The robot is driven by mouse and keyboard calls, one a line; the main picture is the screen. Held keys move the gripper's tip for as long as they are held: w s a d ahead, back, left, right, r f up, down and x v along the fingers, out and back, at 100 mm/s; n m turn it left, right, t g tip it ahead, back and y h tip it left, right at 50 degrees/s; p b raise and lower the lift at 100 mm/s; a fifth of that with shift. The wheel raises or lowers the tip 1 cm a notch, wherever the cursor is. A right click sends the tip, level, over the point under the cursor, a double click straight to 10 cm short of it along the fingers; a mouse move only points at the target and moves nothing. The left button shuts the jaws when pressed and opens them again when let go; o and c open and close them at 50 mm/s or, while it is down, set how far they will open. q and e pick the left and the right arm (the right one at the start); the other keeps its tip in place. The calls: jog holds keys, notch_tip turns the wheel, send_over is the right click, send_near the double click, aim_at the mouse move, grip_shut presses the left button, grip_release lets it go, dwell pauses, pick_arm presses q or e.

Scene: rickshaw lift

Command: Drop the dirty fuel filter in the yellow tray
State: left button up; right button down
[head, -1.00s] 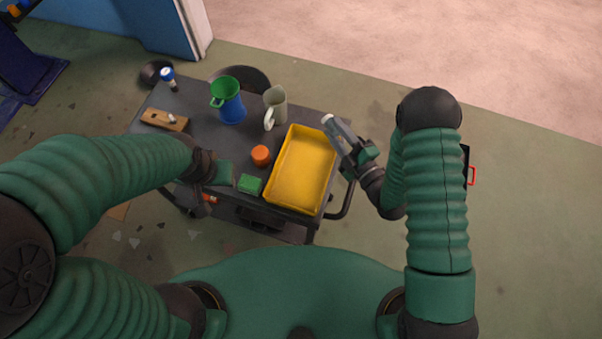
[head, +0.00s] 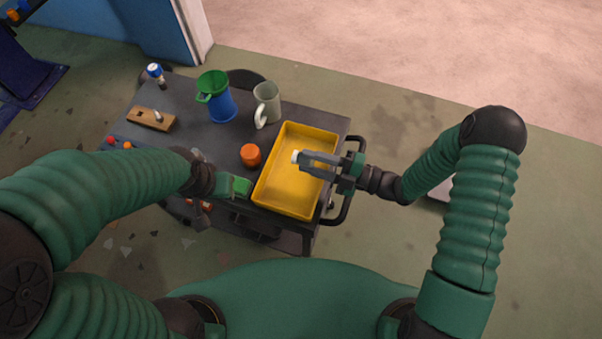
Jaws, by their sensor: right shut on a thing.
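The yellow tray (head: 284,196) lies on the right part of the dark cart top, and its visible floor is bare. My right gripper (head: 306,159) is over the tray, reaching in from the right. It is shut on a small pale thing, seemingly the dirty fuel filter (head: 296,157), whose whitish end shows at the fingertips. The fingers hide the rest of it. My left gripper (head: 226,187) is low at the cart's front edge, left of the tray. Its fingers are not clear enough to tell open from shut.
On the cart (head: 185,115) stand an orange cap or jar (head: 250,155), a blue jug with a green funnel (head: 217,98), a pale mug (head: 267,102), a wooden block (head: 151,119) and a blue-topped bottle (head: 156,73).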

jog(key=shift+f, duration=0.1)
jog(key=shift+a, duration=0.2)
jog(key=c, duration=1.5)
grip_release()
jog(key=shift+a, duration=0.3)
jog(key=o, duration=0.6)
jog(key=shift+a, duration=0.4)
jog(key=shift+c, duration=0.2)
jog(key=shift+d, duration=0.65)
pick_arm(q)
jog(key=shift+a+f+b, duration=0.2)
jog(key=shift+f+b, duration=0.3)
jog(key=shift+f, duration=0.1)
jog(key=shift+a+f+b, duration=0.15)
jog(key=shift+f+b, duration=0.35)
jog(key=shift+f, duration=0.05)
pick_arm(e)
jog(key=v, duration=1.6)
jog(key=shift+d, duration=0.25)
pick_arm(q)
jog(key=shift+a, duration=0.2)
pick_arm(e)
jog(key=shift+a, duration=0.15)
